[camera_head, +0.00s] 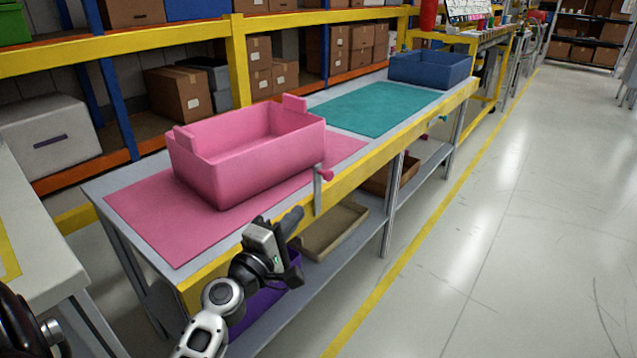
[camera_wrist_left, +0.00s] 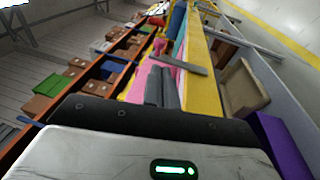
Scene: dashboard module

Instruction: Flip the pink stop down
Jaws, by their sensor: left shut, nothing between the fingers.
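The pink stop (camera_head: 326,174) is a pink knob on a flat grey bar at the yellow front rail of the table. It stands upright, with its top above the rail, in front of the pink bin (camera_head: 245,165). In the left wrist view, a grey bar (camera_wrist_left: 182,64) crosses beyond the fingers. My left gripper (camera_head: 294,216) is shut and empty, just outside the rail, to the left of and below the stop. There is a gap between them in the head view. The shut fingers also show in the left wrist view (camera_wrist_left: 161,87). My right gripper is out of view.
The pink bin sits on a pink mat (camera_head: 170,237). A teal mat (camera_head: 372,108) and blue bin (camera_head: 430,68) lie farther along the table. A lower shelf holds a tan tray (camera_head: 333,232) and a purple bin (camera_head: 262,298). The floor to the right is clear.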

